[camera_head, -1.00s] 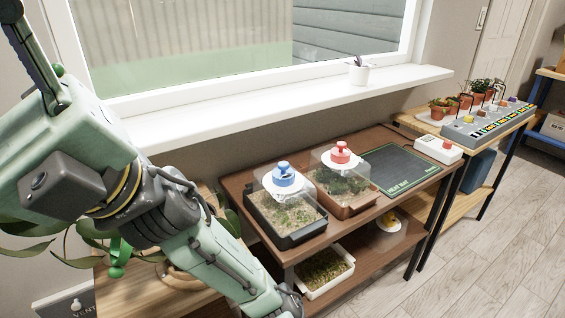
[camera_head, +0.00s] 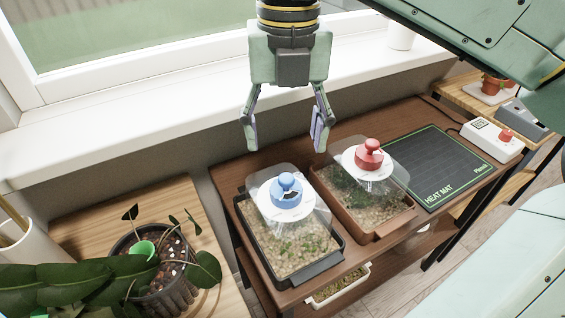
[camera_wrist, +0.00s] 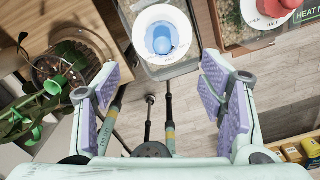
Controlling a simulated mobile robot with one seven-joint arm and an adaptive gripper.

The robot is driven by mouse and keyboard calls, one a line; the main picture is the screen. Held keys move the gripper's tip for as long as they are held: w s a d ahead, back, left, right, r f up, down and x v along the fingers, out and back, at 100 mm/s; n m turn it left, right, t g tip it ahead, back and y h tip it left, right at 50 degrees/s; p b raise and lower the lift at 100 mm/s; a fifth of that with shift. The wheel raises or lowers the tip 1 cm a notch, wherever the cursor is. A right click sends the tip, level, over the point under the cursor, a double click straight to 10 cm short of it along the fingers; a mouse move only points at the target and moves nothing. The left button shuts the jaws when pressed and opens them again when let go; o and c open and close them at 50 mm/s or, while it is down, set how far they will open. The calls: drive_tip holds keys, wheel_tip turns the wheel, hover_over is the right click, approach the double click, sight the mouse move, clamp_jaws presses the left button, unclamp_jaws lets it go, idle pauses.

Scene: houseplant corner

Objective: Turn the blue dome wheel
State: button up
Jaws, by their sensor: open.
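The blue dome wheel (camera_head: 286,188) is a round knob on a white dial, on top of a clear dome (camera_head: 309,213) over a dark tray of substrate (camera_head: 336,262).
A red dome wheel (camera_head: 368,154) on a brown tray stands just right. A heat mat (camera_head: 440,165) and a white box with a red knob (camera_head: 492,138) lie farther right. A potted plant (camera_head: 160,262) stands at left. The window sill (camera_head: 130,115) runs behind.

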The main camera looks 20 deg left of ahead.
sight(289, 178)
drive_tip(key=shift+w+d+f, duration=0.1)
drive_tip(key=shift+d+f, duration=0.1)
drive_tip(key=shift+f, duration=0.1)
wheel_tip(289, 178, down, 10)
drive_tip(key=shift+f, duration=0.1)
drive_tip(key=shift+a, duration=0.1)
drive_tip(key=c, duration=1.2)
drive_tip(key=shift+o, duration=0.2)
drive_tip(key=shift+n, duration=0.5)
drive_tip(key=n+b, duration=0.2)
drive_tip(key=n, duration=0.1)
drive_tip(key=shift+n, duration=0.4)
drive_tip(key=n+b, duration=0.1)
drive_tip(key=n, duration=0.3)
drive_tip(key=shift+n, duration=0.6)
